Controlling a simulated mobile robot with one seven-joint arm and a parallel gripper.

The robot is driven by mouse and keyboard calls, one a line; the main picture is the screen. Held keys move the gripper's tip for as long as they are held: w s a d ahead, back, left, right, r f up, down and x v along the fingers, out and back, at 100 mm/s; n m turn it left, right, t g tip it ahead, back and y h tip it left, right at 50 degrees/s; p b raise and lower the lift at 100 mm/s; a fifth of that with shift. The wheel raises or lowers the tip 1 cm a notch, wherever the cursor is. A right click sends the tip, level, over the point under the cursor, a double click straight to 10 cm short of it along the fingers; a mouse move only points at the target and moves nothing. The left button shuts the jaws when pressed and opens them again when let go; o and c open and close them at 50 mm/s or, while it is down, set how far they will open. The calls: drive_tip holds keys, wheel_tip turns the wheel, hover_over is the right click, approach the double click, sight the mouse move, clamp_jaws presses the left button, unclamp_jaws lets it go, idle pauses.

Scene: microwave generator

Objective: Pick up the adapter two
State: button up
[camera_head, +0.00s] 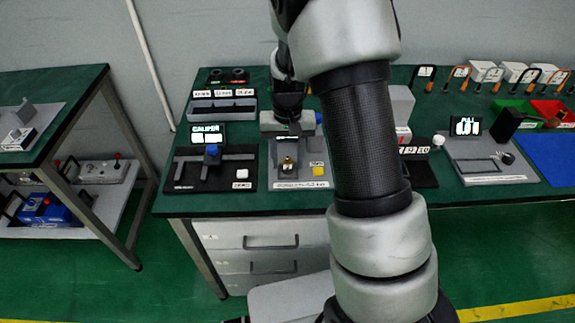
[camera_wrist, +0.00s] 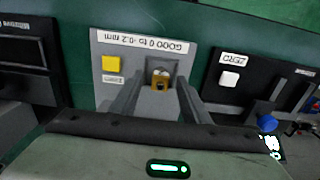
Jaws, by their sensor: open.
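A small brass-coloured piece (camera_wrist: 161,80), which I take to be adapter two, sits in a grey fixture (camera_wrist: 108,84) labelled "GOOD 0 to -0.2 mm" in the wrist view. In the head view the brass piece (camera_head: 287,163) shows near the front of the bench. My gripper (camera_wrist: 160,90) is open, with one dark finger on each side of the piece in the wrist picture. Whether the fingers touch it or are at its height, I cannot tell. In the head view my arm covers part of the fixture, and the fingertips are hard to make out.
A black caliper station (camera_head: 212,172) with a blue knob stands to the left. A grey tray (camera_head: 222,107) is behind it. To the right are a pull station (camera_head: 490,165), green and red bins and a blue mat (camera_head: 550,155). Drawers (camera_head: 262,250) are below the bench.

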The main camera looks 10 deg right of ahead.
clamp_jaws()
